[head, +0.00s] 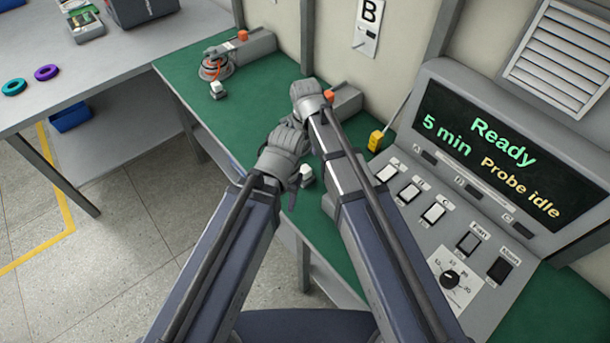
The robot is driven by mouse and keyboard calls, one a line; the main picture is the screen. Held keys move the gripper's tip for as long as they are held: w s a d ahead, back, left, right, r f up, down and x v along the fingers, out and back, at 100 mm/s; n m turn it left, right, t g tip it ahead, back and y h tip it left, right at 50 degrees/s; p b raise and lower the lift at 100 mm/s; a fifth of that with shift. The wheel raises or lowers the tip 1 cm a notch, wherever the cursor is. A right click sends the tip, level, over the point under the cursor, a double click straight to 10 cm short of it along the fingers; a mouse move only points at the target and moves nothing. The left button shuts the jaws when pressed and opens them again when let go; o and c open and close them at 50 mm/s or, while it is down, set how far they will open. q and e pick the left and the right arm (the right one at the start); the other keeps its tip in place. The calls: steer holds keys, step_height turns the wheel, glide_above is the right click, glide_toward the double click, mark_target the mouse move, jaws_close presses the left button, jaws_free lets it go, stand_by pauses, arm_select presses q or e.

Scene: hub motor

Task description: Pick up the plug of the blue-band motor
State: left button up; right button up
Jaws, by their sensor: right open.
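A small white plug (306,172) lies on the green bench top beside the wrists, partly hidden. The blue-band motor does not show; my arms cover the bench around that plug. Another white plug (217,89) lies in front of a silver motor (214,66) with an orange cable, at the back left of the bench. My right gripper (296,188) is open, close to the nearer plug, and looks empty; its fingers are small and partly covered. My left gripper is hidden among the crossing grey wrists, and its jaws cannot be made out.
Grey fixtures with orange knobs stand behind the left motor (250,45) and behind my wrists (346,100). A yellow probe (376,140) stands by the control console (470,190), which reads "Ready, 5 min, Probe idle".

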mark_target(305, 169)
steer(key=shift+a+f+b, duration=0.1)
steer(key=shift+f+b, duration=3.8)
steer(key=shift+f, duration=0.05)
steer(key=shift+r, duration=0.1)
jaws_close()
